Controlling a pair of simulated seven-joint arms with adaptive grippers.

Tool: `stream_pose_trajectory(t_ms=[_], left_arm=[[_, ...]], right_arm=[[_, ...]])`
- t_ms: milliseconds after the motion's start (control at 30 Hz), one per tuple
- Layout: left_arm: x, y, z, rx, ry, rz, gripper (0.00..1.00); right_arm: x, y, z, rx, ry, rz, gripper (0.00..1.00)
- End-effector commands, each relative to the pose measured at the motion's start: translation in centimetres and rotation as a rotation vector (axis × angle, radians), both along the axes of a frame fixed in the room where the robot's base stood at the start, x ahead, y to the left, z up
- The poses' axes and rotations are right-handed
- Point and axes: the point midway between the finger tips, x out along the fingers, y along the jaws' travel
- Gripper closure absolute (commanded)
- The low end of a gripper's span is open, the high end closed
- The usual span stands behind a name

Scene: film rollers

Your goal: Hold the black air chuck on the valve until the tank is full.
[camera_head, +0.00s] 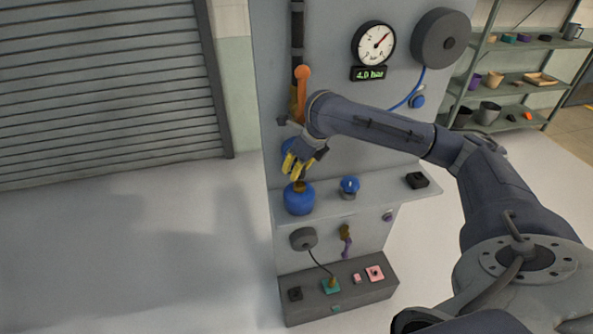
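My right gripper (293,168), with yellow fingertips, points down just above the blue tank (299,200) on the shelf. A brownish valve (299,186) shows on top of the tank, right under the fingertips. I cannot make out the black air chuck; it may be hidden by the gripper, and I cannot tell whether the fingers are closed on anything. A round gauge (374,44) hangs on the panel above, and the green display (370,73) below it reads 4.0 bar. My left gripper is not in view.
A blue hose (409,98) runs from the dark reel (440,38) down behind my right arm. An orange lever (302,88) stands on the panel. A blue-topped fitting (349,187) and a black block (416,180) are on the shelf (380,198). A grey box (345,300) sits below.

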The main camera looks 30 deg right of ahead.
Motion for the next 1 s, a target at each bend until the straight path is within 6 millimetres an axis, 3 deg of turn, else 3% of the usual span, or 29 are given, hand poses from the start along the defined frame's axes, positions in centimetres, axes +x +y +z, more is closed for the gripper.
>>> stream_pose_trajectory(t_ms=[367,1000], left_arm=[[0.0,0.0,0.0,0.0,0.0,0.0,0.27],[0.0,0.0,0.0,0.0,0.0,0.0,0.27]], right_arm=[[-0.5,0.2,0.0,-0.001,0.0,0.002,1.0],[-4.6,1.4,0.0,-0.001,0.0,0.001,1.0]])
